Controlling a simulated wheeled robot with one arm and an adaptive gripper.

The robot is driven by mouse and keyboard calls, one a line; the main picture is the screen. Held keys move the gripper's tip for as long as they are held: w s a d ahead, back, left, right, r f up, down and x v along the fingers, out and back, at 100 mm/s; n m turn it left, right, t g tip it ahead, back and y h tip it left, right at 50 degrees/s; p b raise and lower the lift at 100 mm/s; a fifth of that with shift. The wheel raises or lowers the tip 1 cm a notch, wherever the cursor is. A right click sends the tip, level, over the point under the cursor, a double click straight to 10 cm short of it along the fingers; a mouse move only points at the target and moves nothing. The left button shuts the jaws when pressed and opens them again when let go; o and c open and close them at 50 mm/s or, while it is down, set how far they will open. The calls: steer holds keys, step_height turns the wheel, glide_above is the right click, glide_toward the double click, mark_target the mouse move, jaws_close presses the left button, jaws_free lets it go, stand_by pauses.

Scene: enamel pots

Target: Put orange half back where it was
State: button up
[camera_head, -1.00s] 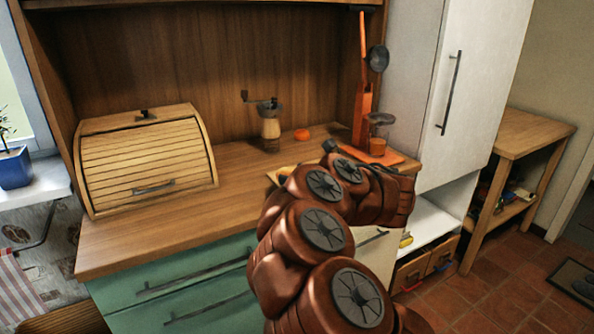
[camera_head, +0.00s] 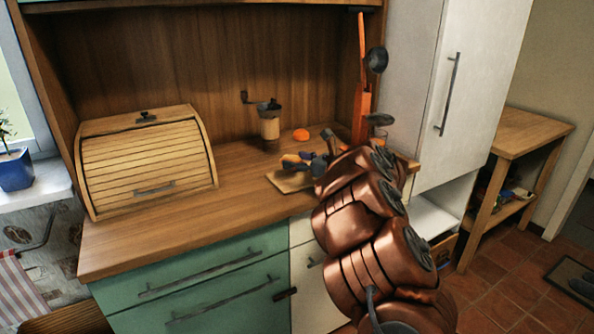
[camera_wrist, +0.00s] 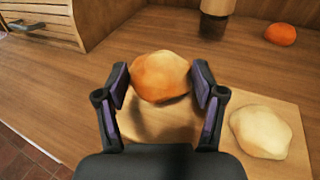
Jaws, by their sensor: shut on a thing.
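In the head view my gripper (camera_head: 300,159) is small and over the board (camera_head: 288,184).
A coffee grinder (camera_head: 269,126) stands left of the orange half. A wooden bread box (camera_head: 146,165) is at the counter's left. The counter between box and board is clear.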

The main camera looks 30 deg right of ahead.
mark_target(297, 180)
steer(key=shift+w+d+f, duration=0.15)
steer(key=shift+f, duration=1.6)
steer(key=shift+f+b, duration=0.65)
steer(key=shift+b, duration=0.3)
steer(key=o, duration=1.3)
steer(key=shift+f, duration=0.1)
